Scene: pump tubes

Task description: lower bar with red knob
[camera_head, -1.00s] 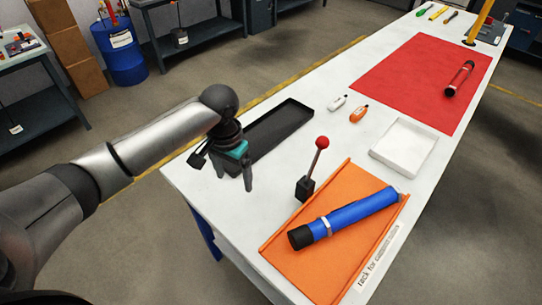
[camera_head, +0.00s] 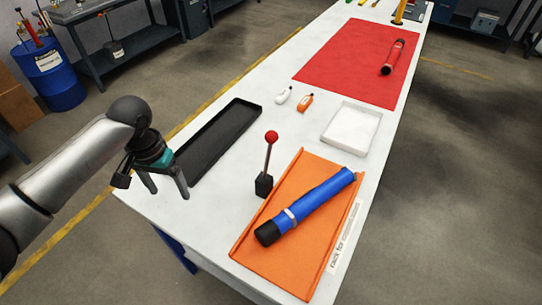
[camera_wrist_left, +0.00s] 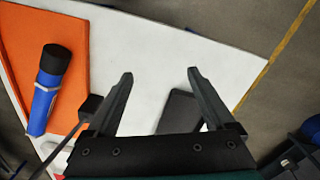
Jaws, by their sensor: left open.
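The bar with the red knob (camera_head: 271,137) stands nearly upright from a small black base (camera_head: 264,185) at the left edge of the orange rack tray. My left gripper (camera_head: 172,194) is open and empty, to the left of the bar and apart from it, over the near left part of the white table. In the left wrist view the open fingers (camera_wrist_left: 160,75) point over bare table, and the black base (camera_wrist_left: 90,107) shows just left of the left finger, with the rod running down left. My right gripper is not in view.
A blue tube (camera_head: 312,205) with a black end lies on the orange rack tray (camera_head: 262,235). A black tray (camera_head: 215,142), a white tray (camera_head: 351,127), two small bottles (camera_head: 305,102) and a red mat (camera_head: 350,62) with a red tube (camera_head: 392,58) lie farther back.

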